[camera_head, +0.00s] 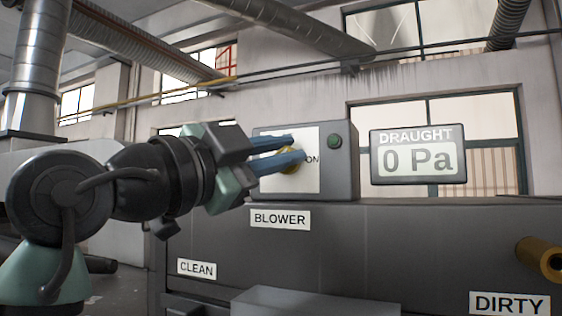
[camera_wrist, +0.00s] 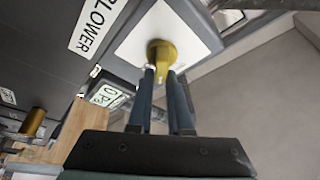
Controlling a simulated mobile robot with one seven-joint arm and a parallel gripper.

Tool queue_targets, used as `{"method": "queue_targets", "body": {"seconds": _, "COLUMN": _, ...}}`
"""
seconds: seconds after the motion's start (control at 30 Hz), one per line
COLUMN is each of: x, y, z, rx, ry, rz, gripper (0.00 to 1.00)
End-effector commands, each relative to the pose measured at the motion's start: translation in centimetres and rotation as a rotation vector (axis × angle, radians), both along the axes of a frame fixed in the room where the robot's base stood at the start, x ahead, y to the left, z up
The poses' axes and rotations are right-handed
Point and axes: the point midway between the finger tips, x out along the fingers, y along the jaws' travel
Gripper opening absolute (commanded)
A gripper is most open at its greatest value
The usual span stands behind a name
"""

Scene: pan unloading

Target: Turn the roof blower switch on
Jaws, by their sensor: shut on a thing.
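The blower switch is a yellow knob (camera_head: 290,160) on a white plate (camera_head: 272,180) on the front of a grey box above the BLOWER label (camera_head: 280,219). The word ON shows to the right of the knob. My gripper (camera_head: 298,150) reaches in from the left, its blue fingers shut on the knob and hiding part of it. In the wrist view the knob (camera_wrist: 161,55) sits between the fingertips (camera_wrist: 162,78). A round green lamp (camera_head: 335,141) on the box looks dark. The draught display (camera_head: 418,155) reads 0 Pa.
A brass-coloured cylinder (camera_head: 541,258) sticks out at the right above the DIRTY label (camera_head: 510,303). A CLEAN label (camera_head: 197,268) is at the lower left. A pale grey tray (camera_head: 300,302) shows at the bottom. Open air lies around the switch box.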

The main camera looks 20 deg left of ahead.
Motion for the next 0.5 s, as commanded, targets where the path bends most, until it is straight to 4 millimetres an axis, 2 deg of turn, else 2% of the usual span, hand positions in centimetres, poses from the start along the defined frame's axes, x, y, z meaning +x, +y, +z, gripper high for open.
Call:
{"method": "queue_targets", "body": {"seconds": 0.03, "x": 0.24, "y": 0.31, "z": -0.65, "rx": 0.044, "ry": 0.016, "rz": 0.006, "gripper": 0.0}}
{"method": "queue_targets", "body": {"seconds": 0.5, "x": 0.22, "y": 0.2, "z": -0.71, "rx": 0.457, "ry": 0.001, "rz": 0.007, "gripper": 0.0}}
